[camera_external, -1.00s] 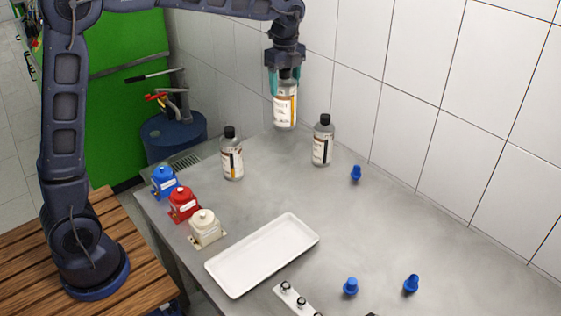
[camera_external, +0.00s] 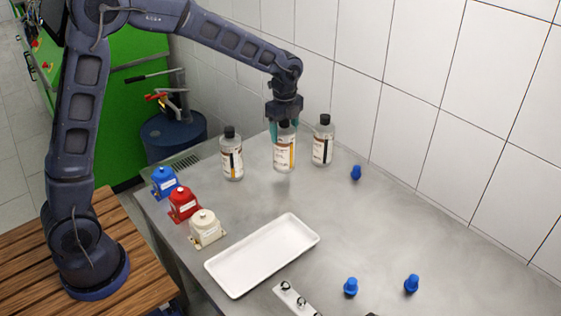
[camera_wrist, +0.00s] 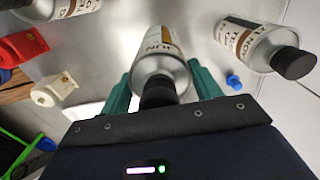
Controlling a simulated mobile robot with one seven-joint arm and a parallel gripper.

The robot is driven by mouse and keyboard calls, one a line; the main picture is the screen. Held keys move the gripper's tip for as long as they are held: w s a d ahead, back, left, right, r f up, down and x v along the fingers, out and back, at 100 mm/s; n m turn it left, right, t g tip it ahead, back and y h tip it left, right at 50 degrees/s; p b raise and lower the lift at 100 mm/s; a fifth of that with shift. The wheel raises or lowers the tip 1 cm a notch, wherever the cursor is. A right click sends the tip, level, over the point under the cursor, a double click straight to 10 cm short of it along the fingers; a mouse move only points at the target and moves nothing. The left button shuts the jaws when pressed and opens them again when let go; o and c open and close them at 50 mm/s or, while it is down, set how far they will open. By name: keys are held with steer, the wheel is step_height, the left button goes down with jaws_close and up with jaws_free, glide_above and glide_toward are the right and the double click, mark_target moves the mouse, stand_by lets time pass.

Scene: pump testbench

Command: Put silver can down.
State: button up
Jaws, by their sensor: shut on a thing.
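My gripper (camera_external: 284,128) points down with its teal fingers shut on a silver can (camera_external: 284,158) with a black cap and a white and orange label. The can is upright, between two similar cans. Its bottom is at or just above the grey table; I cannot tell if it touches. In the wrist view the held can (camera_wrist: 160,62) sits between the fingers (camera_wrist: 160,90). Another silver can (camera_external: 232,158) stands to the left, and a third (camera_external: 322,144) stands behind to the right, also in the wrist view (camera_wrist: 252,45).
Blue (camera_external: 164,182), red (camera_external: 184,204) and cream (camera_external: 206,229) pump-like parts line the table's left edge. A white tray (camera_external: 214,266) lies in front. Blue pegs (camera_external: 356,173) stand to the right. A tiled wall (camera_external: 420,80) bounds the back. The table middle (camera_external: 340,215) is clear.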

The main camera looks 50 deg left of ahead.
steer(key=shift+f, duration=2.35)
steer(key=o, duration=1.8)
